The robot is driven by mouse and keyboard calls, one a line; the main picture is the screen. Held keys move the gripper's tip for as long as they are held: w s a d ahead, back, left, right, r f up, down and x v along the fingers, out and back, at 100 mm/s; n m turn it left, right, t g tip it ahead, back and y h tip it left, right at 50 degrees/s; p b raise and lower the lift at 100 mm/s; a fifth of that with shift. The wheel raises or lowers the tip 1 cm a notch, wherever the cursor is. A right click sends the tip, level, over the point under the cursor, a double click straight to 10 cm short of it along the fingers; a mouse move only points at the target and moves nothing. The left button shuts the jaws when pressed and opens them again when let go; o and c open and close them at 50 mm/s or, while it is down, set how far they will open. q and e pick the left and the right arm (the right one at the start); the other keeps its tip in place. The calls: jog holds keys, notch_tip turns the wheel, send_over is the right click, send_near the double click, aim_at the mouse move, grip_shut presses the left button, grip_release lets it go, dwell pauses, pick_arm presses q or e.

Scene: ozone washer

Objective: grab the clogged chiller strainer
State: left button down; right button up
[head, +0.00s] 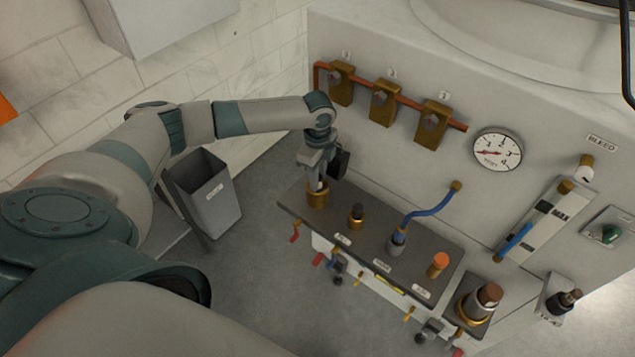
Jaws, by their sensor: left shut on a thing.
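My left gripper (317,181) points down at the left end of a dark shelf (372,222) and is shut on the top of a strainer there. The strainer is mostly hidden by the fingers. A brass collar (318,198) shows just below them, and the strainer looks upright in it. The shelf labels are too small to read. My right gripper is not in view.
A grey bin (211,194) stands on the floor left of the shelf. Brass valve blocks (385,102) on a copper pipe and a round gauge (497,150) are on the panel behind. A brown-topped fitting (488,296) stands at the right. Small taps hang along the shelf's front.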

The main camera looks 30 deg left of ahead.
pick_arm(q)
jog(key=shift+r, duration=0.15)
jog(key=shift+r+b, duration=0.45)
jog(key=shift+r, duration=0.1)
notch_tip(320, 180, up, 6)
jog(key=b, duration=0.2)
jog(key=shift+w+f+b, duration=0.1)
jog(key=shift+f+b, duration=0.15)
jog(key=shift+b, duration=0.05)
jog(key=s+a+b, duration=0.1)
jog(key=s+b, duration=0.4)
jog(key=s, duration=1.3)
jog(key=shift+a, duration=0.2)
